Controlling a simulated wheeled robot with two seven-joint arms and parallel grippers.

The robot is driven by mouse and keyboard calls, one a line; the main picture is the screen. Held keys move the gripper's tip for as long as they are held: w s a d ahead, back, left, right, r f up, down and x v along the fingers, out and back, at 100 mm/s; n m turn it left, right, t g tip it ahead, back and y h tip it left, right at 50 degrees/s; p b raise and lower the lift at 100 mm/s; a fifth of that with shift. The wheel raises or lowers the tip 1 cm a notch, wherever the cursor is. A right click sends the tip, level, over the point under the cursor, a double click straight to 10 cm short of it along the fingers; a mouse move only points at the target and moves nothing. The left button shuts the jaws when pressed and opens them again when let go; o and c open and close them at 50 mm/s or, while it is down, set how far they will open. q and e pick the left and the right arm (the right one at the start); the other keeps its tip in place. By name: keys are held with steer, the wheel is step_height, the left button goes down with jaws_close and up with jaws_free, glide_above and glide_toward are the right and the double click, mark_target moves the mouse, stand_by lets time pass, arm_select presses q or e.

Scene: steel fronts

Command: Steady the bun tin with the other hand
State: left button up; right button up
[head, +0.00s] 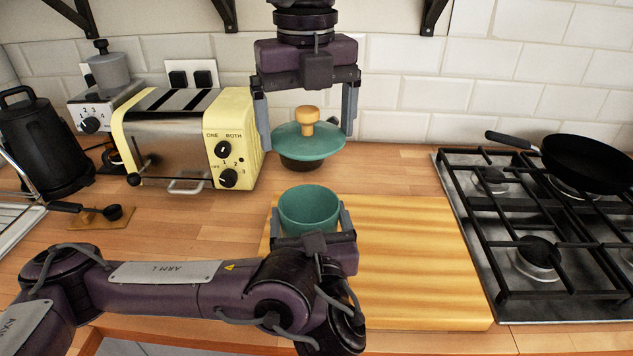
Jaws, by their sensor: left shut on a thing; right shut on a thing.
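The bun tin (308,209) is a round teal pot, open at the top, upright at the back left of the wooden board. My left gripper (310,226) has its fingers on either side of the tin and is shut on it. The teal lid (309,147), with a wooden knob (306,114) and a dark underside, is off the tin. The tin's lower front is hidden by my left gripper.
The board (415,265) is clear to the right of the tin. A gas hob (535,240) with a black frying pan (590,160) stands at the right. A cream toaster (185,140), a grinder (108,75) and a black kettle (42,145) stand at the left.

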arm_select(q)
steer(key=shift+f, duration=0.15)
steer(key=o, duration=1)
steer(key=shift+w, duration=0.1)
